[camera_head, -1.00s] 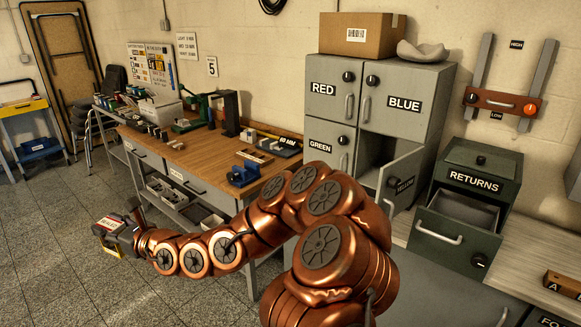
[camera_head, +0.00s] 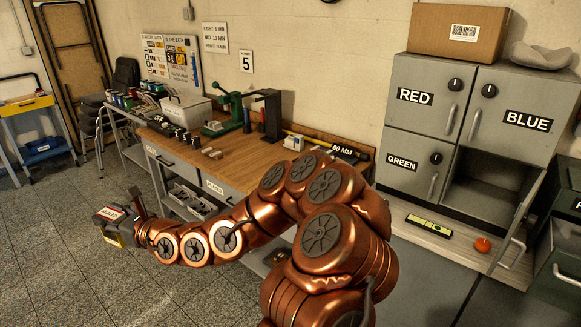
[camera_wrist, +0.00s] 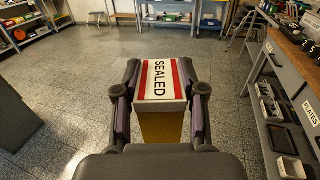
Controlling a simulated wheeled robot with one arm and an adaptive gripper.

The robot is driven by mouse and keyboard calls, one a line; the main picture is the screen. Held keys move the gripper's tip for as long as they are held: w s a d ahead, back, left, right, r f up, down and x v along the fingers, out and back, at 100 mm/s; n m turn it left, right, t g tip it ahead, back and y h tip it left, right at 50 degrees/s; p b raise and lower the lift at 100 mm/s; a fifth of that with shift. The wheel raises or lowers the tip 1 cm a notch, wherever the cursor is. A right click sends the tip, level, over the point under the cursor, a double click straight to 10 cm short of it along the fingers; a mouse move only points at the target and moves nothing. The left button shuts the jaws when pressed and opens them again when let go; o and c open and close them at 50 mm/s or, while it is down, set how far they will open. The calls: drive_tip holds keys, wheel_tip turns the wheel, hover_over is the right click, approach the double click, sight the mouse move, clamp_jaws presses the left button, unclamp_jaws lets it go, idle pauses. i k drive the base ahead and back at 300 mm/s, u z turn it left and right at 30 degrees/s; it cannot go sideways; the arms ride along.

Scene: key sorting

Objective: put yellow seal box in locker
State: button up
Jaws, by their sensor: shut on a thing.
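The yellow seal box (camera_wrist: 160,125) is between the fingers of my gripper (camera_wrist: 158,100) in the wrist view. It has a white top with red stripes and the word SEALED. In the head view my gripper (camera_head: 115,228) holds the box (camera_head: 112,238) out at the far left, above the tiled floor. The grey locker (camera_head: 458,130) stands at the right, with doors marked RED, BLUE and GREEN. Its lower right compartment (camera_head: 485,185) is open and looks empty. That compartment's door (camera_head: 520,225) is swung outward. My arm spans from the lower middle to the left.
A wooden workbench (camera_head: 235,165) with tools and drawers stands behind my arm. A green-yellow level (camera_head: 429,227) and an orange round object (camera_head: 483,245) lie on the ledge before the locker. A cardboard box (camera_head: 455,30) tops the locker. Floor at the left is clear.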

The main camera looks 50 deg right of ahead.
sight(479, 205)
drive_tip(key=i, duration=0.6)
drive_tip(key=z, duration=2.3)
drive_tip(key=i, duration=0.5)
drive_tip(key=z, duration=0.05)
